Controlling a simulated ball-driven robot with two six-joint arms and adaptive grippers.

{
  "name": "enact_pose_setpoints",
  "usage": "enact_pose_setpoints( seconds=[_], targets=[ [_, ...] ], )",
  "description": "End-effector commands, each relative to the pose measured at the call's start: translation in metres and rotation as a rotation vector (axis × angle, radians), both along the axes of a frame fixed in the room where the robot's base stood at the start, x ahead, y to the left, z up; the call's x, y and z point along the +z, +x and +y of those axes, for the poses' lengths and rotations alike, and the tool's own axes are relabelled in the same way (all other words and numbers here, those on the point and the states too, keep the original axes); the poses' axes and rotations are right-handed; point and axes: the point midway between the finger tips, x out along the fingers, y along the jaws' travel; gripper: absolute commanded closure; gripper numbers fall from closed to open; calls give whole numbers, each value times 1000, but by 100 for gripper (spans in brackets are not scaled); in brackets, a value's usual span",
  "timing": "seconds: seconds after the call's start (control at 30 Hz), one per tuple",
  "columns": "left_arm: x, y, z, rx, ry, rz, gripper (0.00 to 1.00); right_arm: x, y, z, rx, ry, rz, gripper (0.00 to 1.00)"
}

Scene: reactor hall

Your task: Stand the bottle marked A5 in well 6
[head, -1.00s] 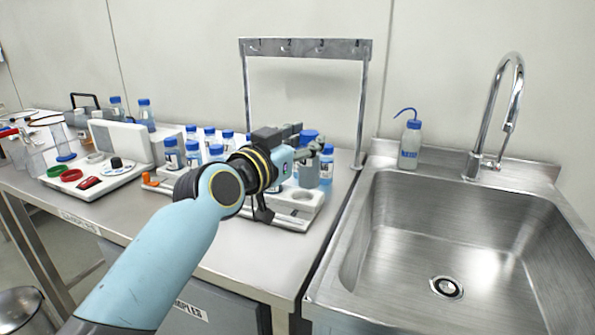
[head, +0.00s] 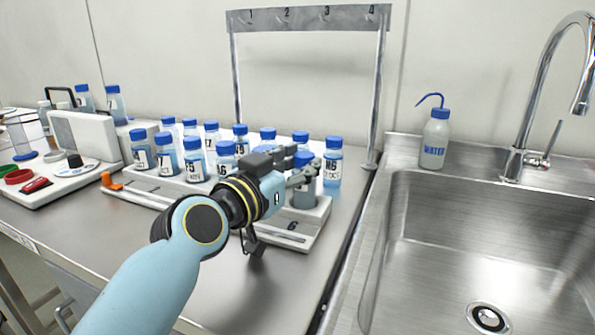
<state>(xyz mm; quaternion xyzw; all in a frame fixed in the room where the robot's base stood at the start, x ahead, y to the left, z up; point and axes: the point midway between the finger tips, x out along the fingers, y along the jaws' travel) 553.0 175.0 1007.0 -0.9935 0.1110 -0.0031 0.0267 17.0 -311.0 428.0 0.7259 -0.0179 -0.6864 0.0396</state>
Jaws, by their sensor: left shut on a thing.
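My left gripper (head: 300,171) is shut on a blue-capped bottle (head: 304,197) at the right end of the white rack (head: 317,217). The fingers and wrist cover part of this bottle, and I cannot read its mark. The number 6 shows on the rack's front right, just below the held bottle. The bottle is upright over or in the well there; its base is too hidden to tell whether it is seated. My right gripper is not in view.
Several blue-capped bottles stand left of and behind the gripper, including a marked bottle (head: 332,163) close right of it. A metal frame (head: 306,18) stands behind. A water bottle (head: 434,140) and sink (head: 470,240) are at right. The bench front is clear.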

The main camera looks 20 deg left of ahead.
Motion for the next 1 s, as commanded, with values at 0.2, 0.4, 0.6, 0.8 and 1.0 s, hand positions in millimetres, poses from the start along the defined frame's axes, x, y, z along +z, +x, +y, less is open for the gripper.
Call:
enact_pose_setpoints(
  seconds=[0.2, 0.4, 0.6, 0.8, 1.0],
  targets=[
    [-1, 0, 0, -1, 1, 4, 98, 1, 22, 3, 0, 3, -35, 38],
    [-3, 0, 0, -1, 1, 5, 49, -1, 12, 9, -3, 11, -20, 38],
    [-3, 0, 0, -1, 1, 5, 42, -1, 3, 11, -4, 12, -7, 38],
    [2, -1, 0, -1, 1, 5, 42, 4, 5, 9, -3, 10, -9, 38],
    [-2, -37, 9, -1, 4, 7, 42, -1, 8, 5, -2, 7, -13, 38]
  ],
)
